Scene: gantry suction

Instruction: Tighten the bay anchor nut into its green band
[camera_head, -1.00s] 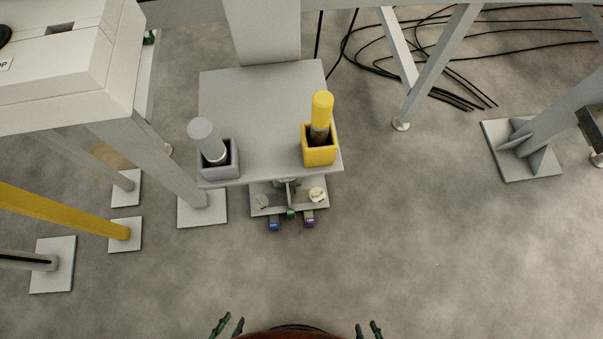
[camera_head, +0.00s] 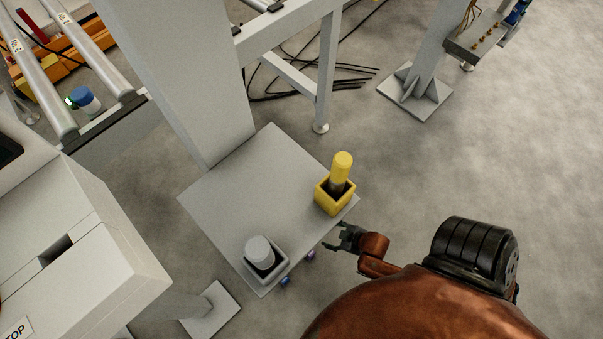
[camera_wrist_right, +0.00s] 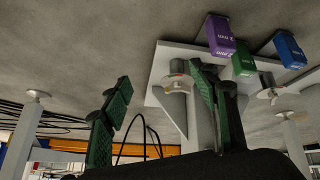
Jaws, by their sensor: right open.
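My right gripper (camera_head: 331,238) is open in the head view, beside the front right edge of the grey pedestal shelf, just below the yellow holder. A pale round disc with a small coloured mark (camera_wrist_right: 178,83) sits on the grey foot plate (camera_wrist_right: 163,62), close to the right-hand finger. It looks like the anchor nut's dial, but a green band cannot be made out. The left gripper is out of view.
Purple (camera_wrist_right: 220,36), green (camera_wrist_right: 243,62) and blue (camera_wrist_right: 289,49) labelled blocks are near the plate. The grey shelf (camera_head: 235,195) overhangs it, bearing a yellow holder (camera_head: 333,200) and a grey holder (camera_head: 268,272), each with a tool.

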